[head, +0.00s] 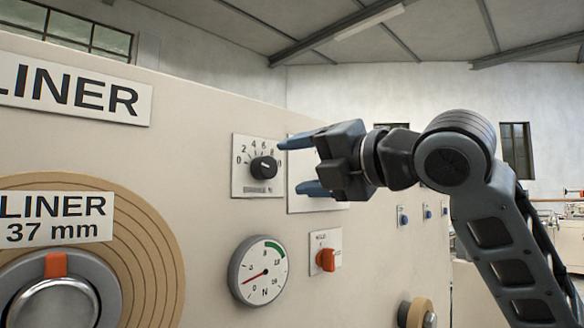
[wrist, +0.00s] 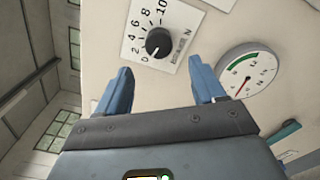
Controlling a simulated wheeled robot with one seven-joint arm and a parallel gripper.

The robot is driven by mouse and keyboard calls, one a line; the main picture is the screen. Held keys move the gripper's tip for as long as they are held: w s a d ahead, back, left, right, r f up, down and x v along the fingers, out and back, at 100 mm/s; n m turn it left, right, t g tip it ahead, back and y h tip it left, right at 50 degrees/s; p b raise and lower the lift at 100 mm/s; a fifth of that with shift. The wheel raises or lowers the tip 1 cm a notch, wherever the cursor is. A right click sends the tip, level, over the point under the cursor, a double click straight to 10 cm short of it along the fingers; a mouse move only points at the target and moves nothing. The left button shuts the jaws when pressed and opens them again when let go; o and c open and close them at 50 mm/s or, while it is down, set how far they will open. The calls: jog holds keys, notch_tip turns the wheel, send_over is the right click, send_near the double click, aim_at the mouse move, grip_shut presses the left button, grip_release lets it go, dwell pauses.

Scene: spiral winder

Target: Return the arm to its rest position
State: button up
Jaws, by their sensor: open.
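My gripper (head: 298,165) is raised in front of the beige machine panel (head: 210,115), at the end of my dark grey arm. Its two blue fingers are apart with nothing between them. In the head view the fingertips point left, just right of a black dial knob (head: 263,167) on a white scale plate. In the wrist view the open fingers (wrist: 162,85) point up toward the panel, with the black knob (wrist: 158,42) beyond them and apparently clear of them. The gripper hides part of a white plate (head: 306,204) behind it.
A round gauge (head: 258,270) and an orange switch (head: 326,259) are below the gripper. A large roll (head: 145,235) with a "LINER 37 mm" label stands at the left. Several blue buttons (head: 404,217) and a small roller (head: 416,313) are near my arm. Open room shows at the right.

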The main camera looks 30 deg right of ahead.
dwell(0.5)
jog(key=s+a+f+m+t+h+p, duration=0.1)
jog(key=s+f+m+h+p, duration=0.3)
jog(key=f+m, duration=0.9)
jog(key=s+a+f+m+t+h+p, duration=0.15)
jog(key=s+f+m, duration=0.45)
jog(key=f+m, duration=0.65)
jog(key=s+a+f+m+g+p, duration=0.1)
jog(key=s+f, duration=0.5)
jog(key=s, duration=0.2)
jog(key=s+f+m+g+p, duration=0.1)
jog(key=s+f+g, duration=0.1)
jog(key=s+f, duration=0.5)
jog(key=s+d+r+g+p, duration=0.1)
jog(key=s+g+p, duration=0.1)
jog(key=s, duration=1.5)
jog(key=shift+s+d+r, duration=0.25)
jog(key=shift+s, duration=0.05)
